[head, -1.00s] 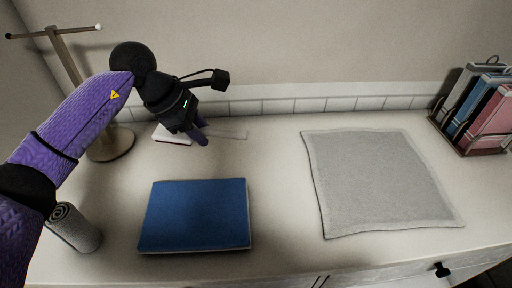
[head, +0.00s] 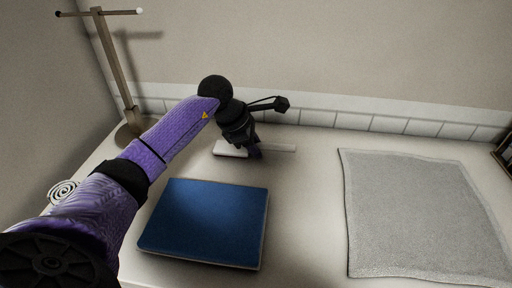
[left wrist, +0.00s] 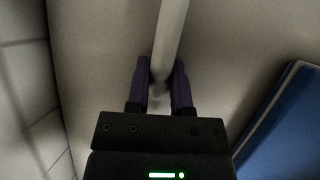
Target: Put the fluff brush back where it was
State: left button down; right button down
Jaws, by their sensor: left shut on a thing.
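The fluff brush has a pale block-like head (head: 228,149) and a thin white handle (head: 281,148) pointing right. It is at the back of the counter, behind the blue book; I cannot tell whether it touches the counter. My left gripper (head: 256,153) points down and is shut on the brush, between its head and its handle end. In the left wrist view, the white brush handle (left wrist: 172,28) runs up from between the two purple fingers of the left gripper (left wrist: 162,75). The brush's far end is hidden there. My right gripper is not in view.
A blue book (head: 205,222) lies in front of the gripper. A grey cloth (head: 420,215) lies to the right. The counter between book and cloth (head: 305,220) is clear.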

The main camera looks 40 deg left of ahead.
pick_arm(q)
jog(key=c, duration=0.6)
grip_release()
jog(key=shift+o, duration=0.4)
jog(key=shift+f, duration=0.1)
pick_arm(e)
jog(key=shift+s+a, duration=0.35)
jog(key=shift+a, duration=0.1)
pick_arm(q)
jog(key=shift+r, duration=0.35)
jog(key=p+v, duration=0.3)
jog(key=v, duration=0.8)
jog(key=shift+s+a+r, duration=0.15)
jog(key=shift+r, duration=0.15)
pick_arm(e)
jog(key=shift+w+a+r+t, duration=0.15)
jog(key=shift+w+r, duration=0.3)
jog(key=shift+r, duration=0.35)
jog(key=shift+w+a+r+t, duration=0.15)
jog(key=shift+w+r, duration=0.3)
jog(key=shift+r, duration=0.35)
